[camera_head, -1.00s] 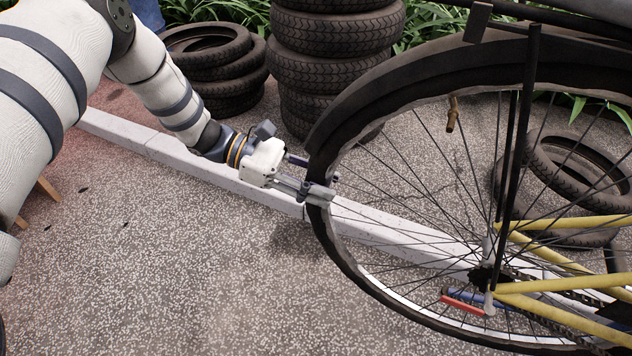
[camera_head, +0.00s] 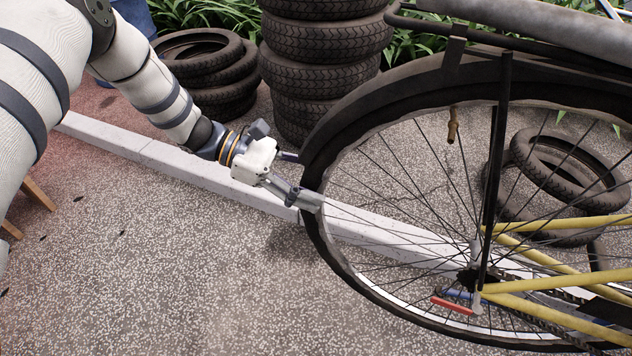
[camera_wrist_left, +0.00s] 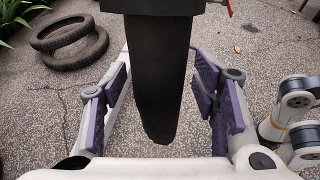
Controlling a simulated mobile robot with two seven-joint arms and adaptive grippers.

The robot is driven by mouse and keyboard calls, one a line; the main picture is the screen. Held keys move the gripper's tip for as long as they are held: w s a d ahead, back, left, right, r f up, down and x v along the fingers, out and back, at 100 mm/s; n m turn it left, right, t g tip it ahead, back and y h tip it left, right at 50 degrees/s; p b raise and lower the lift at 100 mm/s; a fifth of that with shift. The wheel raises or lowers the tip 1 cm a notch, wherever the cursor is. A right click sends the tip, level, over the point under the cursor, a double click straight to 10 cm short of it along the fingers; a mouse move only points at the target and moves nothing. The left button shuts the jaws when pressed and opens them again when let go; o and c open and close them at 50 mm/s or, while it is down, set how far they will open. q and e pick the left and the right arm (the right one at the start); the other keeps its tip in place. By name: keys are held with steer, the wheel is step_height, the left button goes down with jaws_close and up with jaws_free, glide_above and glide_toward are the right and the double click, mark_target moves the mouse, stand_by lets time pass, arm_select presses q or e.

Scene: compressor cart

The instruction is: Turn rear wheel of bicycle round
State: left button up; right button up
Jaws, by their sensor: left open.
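The bicycle's rear wheel (camera_head: 319,232) stands upright at the right of the head view, with a dark tyre, a pale rim and thin spokes. A black mudguard (camera_head: 395,98) covers its upper part. My left gripper (camera_head: 308,180) is at the wheel's left edge, its fingers reaching to either side of the tyre. In the left wrist view the open gripper (camera_wrist_left: 162,95) has purple pads on both sides of the black mudguard (camera_wrist_left: 160,75), with gaps at both sides. The far finger is partly hidden behind the wheel. My right gripper is not seen.
A tall stack of tyres (camera_head: 322,75) stands behind the wheel, with a lower stack (camera_head: 205,60) to its left. Loose tyres (camera_head: 570,165) lie beyond the spokes.

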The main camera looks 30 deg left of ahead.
arm_select(q)
steer(key=v, duration=1.1)
steer(key=shift+s+a+r, duration=0.1)
steer(key=shift+a, duration=0.05)
